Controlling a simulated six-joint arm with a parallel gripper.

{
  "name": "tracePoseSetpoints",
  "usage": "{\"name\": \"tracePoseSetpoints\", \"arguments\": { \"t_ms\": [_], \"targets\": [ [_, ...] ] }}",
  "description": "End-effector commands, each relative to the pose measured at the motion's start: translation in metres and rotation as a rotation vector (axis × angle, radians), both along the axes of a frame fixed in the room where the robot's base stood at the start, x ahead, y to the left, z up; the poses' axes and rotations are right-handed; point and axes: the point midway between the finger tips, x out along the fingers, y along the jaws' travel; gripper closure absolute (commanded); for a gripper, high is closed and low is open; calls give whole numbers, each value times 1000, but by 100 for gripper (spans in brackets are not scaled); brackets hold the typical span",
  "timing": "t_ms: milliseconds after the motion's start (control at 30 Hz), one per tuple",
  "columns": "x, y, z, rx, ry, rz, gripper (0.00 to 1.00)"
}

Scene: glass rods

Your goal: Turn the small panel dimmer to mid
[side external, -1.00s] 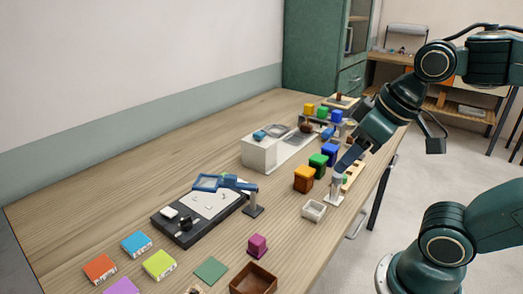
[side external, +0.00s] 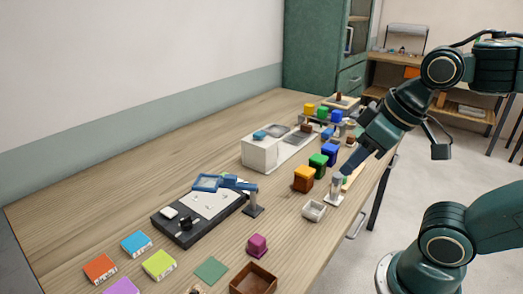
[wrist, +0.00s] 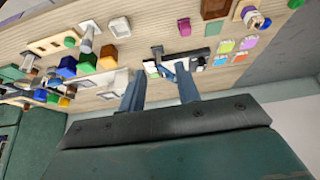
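The small panel (side external: 205,232) is a dark slab with a pale top plate, lying on the table left of centre. A black round knob (side external: 185,223), which looks like the dimmer, sits at its near end beside a white block (side external: 169,212). The knob's setting is too small to read. My gripper (side external: 347,168) is over the table's right side, well away from the panel. In the wrist view its two blue-grey fingers (wrist: 160,75) stand apart with nothing between them. The panel shows beyond the fingertips there, with the knob hard to make out.
A blue-framed magnifier on a stand (side external: 207,183) overhangs the panel's far end. A metal post (side external: 336,188), a white tray (side external: 314,211) and coloured blocks (side external: 303,178) stand near my gripper. Bare table (side external: 120,205) lies left of the panel.

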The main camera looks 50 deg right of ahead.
Motion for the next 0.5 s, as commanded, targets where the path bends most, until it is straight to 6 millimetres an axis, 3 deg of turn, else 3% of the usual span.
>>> {"name": "tracePoseSetpoints", "arguments": {
  "t_ms": [267, 500],
  "targets": [
    [29, 5, 17, -48, 44, 118, 67],
    [74, 16, 34, -117, 103, 304, 67]
  ]
}}
